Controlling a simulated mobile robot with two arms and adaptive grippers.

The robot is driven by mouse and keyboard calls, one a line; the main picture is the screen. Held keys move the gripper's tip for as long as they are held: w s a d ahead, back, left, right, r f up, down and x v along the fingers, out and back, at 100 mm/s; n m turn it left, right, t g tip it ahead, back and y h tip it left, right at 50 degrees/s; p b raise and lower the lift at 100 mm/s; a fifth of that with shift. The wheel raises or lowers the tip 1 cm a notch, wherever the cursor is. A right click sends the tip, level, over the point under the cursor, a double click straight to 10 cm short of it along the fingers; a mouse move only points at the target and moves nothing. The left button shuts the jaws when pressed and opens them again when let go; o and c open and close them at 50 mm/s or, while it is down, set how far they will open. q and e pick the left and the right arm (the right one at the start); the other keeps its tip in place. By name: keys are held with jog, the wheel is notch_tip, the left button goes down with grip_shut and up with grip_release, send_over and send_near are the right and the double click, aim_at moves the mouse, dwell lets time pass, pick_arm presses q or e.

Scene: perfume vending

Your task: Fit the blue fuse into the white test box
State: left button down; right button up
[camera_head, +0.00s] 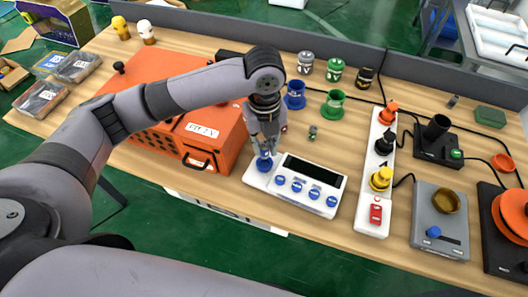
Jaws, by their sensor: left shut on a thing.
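The white test box (257,179) lies near the front edge of the table, with a dark display and several blue knobs on its right part. My left gripper (264,152) points down over the left part of the box. It is shut on the blue fuse (264,164), which shows just below the fingertips, at the box's surface. I cannot tell how deep the fuse sits, as the fingers hide its upper part. My right gripper is not in view.
An orange toolbox (212,149) stands close to the left of the box. A white strip (372,215) with colored plugs lies to the right, beside a grey device (427,200). Blue (295,101) and green (333,109) holders stand behind. Bare wood lies between the box and strip.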

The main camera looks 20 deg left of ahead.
aim_at(264, 157)
pick_arm(q)
jog(key=shift+f, duration=0.65)
notch_tip(264, 157, down, 2)
jog(key=shift+f, duration=0.6)
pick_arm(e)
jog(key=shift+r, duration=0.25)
pick_arm(q)
jog(key=shift+f, duration=0.1)
jog(key=shift+f, duration=0.2)
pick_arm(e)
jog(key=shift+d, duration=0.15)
pick_arm(q)
jog(key=c, duration=1.4)
grip_release()
jog(key=shift+f, duration=0.1)
jog(key=shift+c, duration=0.2)
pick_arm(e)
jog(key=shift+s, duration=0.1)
